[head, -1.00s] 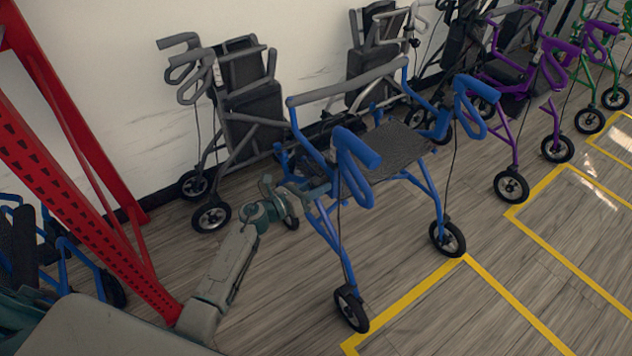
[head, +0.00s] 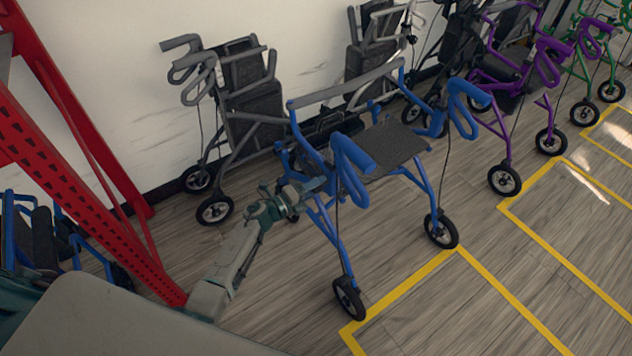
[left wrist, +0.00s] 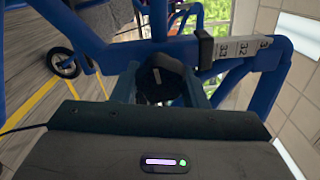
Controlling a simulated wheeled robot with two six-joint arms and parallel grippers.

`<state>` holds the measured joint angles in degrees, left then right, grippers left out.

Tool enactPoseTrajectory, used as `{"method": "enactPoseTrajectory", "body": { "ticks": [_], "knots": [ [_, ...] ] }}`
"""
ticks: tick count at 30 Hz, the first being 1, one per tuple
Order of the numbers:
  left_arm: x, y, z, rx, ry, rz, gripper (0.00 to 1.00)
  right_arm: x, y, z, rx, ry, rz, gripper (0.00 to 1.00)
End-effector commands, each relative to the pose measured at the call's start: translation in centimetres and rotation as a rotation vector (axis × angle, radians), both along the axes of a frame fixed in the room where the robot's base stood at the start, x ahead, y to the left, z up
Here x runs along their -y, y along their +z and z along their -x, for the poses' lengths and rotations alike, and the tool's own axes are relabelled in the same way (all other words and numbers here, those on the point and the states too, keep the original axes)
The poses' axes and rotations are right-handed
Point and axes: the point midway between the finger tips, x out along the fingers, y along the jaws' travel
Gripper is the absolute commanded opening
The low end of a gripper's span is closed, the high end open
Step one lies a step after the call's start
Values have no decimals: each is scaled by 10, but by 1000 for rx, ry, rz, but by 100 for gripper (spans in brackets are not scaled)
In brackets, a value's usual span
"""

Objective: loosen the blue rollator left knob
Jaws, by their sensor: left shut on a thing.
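The blue rollator (head: 330,230) stands upright on the floor in the middle of the head view, with a dark seat and blue handles. My left gripper (head: 318,185) reaches its left side, at the upright tube below the handle. In the left wrist view, the left gripper (left wrist: 165,88) is shut on a dark round knob (left wrist: 160,80) just below the blue frame tube (left wrist: 110,48). A numbered scale strip (left wrist: 238,46) is on the tube beside it. In the head view the knob is hidden behind the gripper. My right gripper is not in view.
A red upright rack (head: 75,160) stands close to the left of my arm. Purple (head: 505,80) and green rollators stand to the right. Yellow-lined floor (head: 480,262) in front is clear.

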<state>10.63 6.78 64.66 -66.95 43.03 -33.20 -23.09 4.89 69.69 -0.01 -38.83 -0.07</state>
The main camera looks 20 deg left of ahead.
Motion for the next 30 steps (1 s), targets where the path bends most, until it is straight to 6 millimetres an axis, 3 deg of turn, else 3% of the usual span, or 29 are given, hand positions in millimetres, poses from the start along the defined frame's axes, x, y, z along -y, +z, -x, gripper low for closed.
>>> {"method": "enactPoseTrajectory", "body": {
  "ticks": [9, 18, 30],
  "knots": [
    [0, 5, 0, -185, 1, 236, 17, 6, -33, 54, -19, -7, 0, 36],
    [-1, 6, -1, -359, 0, 459, 17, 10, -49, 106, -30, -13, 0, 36],
    [-2, 6, -1, -573, 2, 733, 17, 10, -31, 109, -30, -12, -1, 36]
  ]
}}
